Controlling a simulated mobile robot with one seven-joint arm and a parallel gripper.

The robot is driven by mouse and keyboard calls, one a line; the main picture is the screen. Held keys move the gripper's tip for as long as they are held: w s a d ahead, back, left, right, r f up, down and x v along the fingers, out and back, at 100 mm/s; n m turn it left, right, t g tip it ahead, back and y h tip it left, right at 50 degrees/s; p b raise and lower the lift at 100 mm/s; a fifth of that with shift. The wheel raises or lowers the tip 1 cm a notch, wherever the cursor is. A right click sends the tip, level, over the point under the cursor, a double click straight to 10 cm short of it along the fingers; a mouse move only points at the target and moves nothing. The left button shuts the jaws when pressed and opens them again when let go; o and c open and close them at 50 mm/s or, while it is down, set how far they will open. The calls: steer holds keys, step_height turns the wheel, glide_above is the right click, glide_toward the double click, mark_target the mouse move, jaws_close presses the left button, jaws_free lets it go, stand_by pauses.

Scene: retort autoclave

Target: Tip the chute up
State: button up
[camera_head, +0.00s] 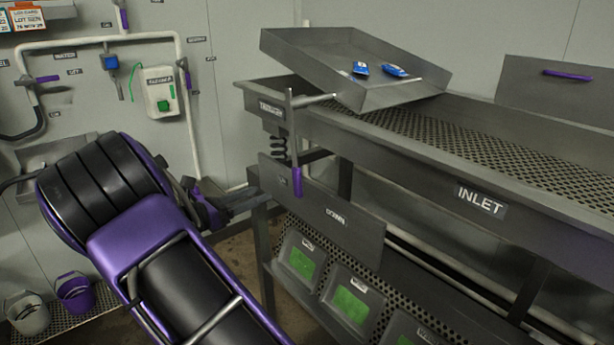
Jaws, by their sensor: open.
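The chute appears to be the grey metal tray (300,62) at the top, tilted over the left end of the long inlet trough. Two blue packets (394,71) lie in it. A grey upright lever with a purple grip (297,181) hangs below the chute's near side, in front of a dark plate (345,232) marked "DOWN" on its right part. The plate's left label is too small to read surely. My gripper (258,197) is open and empty, left of the lever grip and apart from it. Its fingers point right, towards the plate's left end.
The inlet trough (560,205) has a perforated floor and runs to the right. A spring (279,146) stands under its left end. Green-windowed boxes (352,304) sit below the plate. A wall box (163,92), pipes and two buckets (75,293) are at left.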

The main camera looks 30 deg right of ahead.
steer(key=w+d, duration=0.2)
steer(key=d, duration=1.4)
steer(key=shift+w, duration=0.15)
stand_by(1.2)
steer(key=shift+c, duration=0.2)
jaws_close()
stand_by(1.4)
